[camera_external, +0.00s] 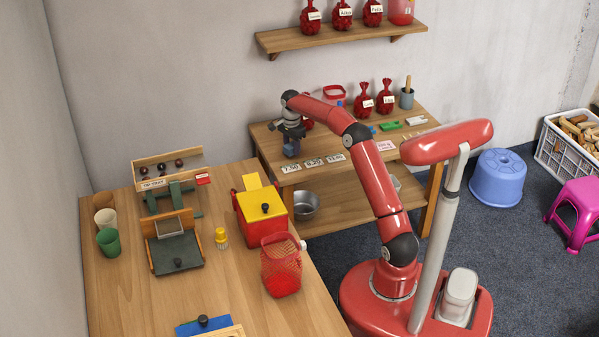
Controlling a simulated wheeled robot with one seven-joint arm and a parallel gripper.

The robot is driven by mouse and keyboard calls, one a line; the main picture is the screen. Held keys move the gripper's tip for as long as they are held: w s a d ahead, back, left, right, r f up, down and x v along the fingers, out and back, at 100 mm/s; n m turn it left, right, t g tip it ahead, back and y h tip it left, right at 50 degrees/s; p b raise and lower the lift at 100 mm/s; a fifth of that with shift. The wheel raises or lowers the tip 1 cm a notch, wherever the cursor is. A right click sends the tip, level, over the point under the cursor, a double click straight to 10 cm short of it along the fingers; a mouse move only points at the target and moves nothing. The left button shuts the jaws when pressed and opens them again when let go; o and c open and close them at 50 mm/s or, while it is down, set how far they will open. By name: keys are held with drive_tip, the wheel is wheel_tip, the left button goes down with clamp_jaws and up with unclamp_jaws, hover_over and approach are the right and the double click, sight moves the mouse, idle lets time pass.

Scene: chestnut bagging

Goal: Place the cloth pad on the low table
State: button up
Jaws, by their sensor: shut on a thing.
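My gripper (291,140) is at the end of the red arm, over the left end of the back wooden table (340,162). It points down and is shut on a small dark blue thing (291,149), which looks like the folded cloth pad. The blue thing is at or just above the tabletop, behind the time cards; I cannot tell whether it touches. The gripper hides part of it. The back table appears to be the low table and has a lower shelf.
Time cards (313,162) line the back table's front edge; red bags (364,100) and a tool cup (406,98) stand behind. The left table (130,290) holds a yellow-lidded red box (262,207) and a red mesh basket (281,265). A shelf (340,38) hangs above.

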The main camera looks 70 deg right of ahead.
sight(291, 145)
drive_tip(key=shift+f, duration=0.7)
drive_tip(key=shift+f, duration=0.1)
drive_tip(key=o, duration=1)
drive_tip(key=shift+c, duration=0.2)
wheel_tip(291, 145, up, 12)
drive_tip(key=shift+f, duration=0.25)
drive_tip(key=shift+r, duration=0.4)
